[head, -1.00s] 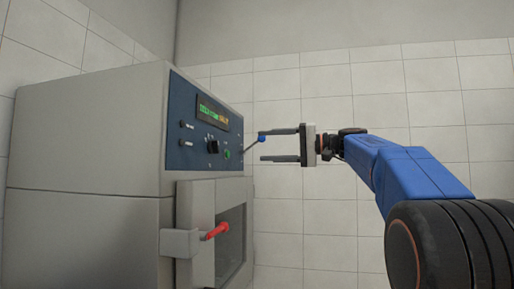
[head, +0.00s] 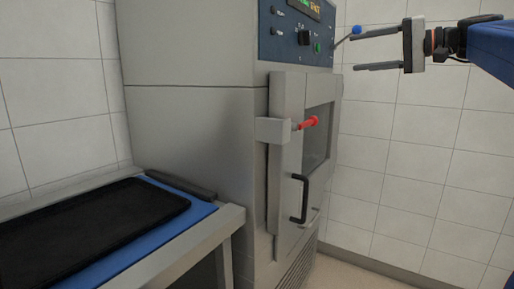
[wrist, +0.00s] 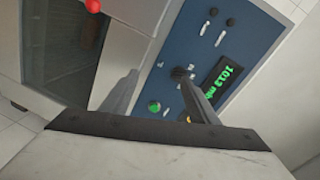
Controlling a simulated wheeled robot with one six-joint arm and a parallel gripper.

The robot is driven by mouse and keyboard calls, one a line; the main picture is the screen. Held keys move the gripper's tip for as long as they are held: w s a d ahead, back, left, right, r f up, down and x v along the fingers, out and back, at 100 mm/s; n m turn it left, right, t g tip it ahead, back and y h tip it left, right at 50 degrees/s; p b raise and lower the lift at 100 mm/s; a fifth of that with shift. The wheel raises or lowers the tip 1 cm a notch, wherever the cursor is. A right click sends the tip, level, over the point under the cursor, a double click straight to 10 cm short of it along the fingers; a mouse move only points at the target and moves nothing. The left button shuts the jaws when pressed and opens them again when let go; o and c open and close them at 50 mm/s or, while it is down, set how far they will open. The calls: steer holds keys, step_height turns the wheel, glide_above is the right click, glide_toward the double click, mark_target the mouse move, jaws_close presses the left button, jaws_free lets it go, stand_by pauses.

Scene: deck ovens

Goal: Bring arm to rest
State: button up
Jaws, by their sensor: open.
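My gripper (head: 378,50) is at the upper right of the head view, its two fingers apart and pointing left, with nothing between them. A thin lever with a blue knob (head: 356,29) sticks out from the oven's panel side, close to the upper finger; I cannot tell if they touch. My blue arm runs off the right edge. In the wrist view the gripper fingers (wrist: 162,92) reach toward the blue control panel (wrist: 215,50), which has a black knob (wrist: 182,73), a green button (wrist: 154,107) and a lit green display (wrist: 223,82).
The steel oven (head: 190,60) has a closed glass door (head: 318,135) with a red-tipped latch (head: 308,123) and black handle (head: 299,199). At the lower left, a bench (head: 232,217) carries a blue mat (head: 203,213) and black tray (head: 100,215). Tiled wall (head: 420,150) stands behind.

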steer(key=s+a+f+g+h, duration=0.1)
steer(key=s+a+f+h, duration=0.15)
steer(key=s+f, duration=0.45)
steer(key=s+a+f+g+h, duration=0.1)
steer(key=s+a+f+h, duration=0.15)
steer(key=f, duration=0.85)
steer(key=s+a+f+g+h, duration=0.15)
steer(key=s+a+f, duration=0.25)
steer(key=f, duration=0.5)
steer(key=s+d+f+n+g+h, duration=0.1)
steer(key=s+d+f+n+h, duration=0.1)
steer(key=s+f, duration=0.7)
steer(key=s+d+f+n+g+h, duration=0.1)
steer(key=s+d+f+h, duration=0.2)
steer(key=s+f, duration=0.7)
step_height(320, 180, down, 8)
steer(key=shift+d+r+n+h, duration=0.15)
steer(key=shift+r+n+h, duration=0.2)
steer(key=shift+h, duration=0.4)
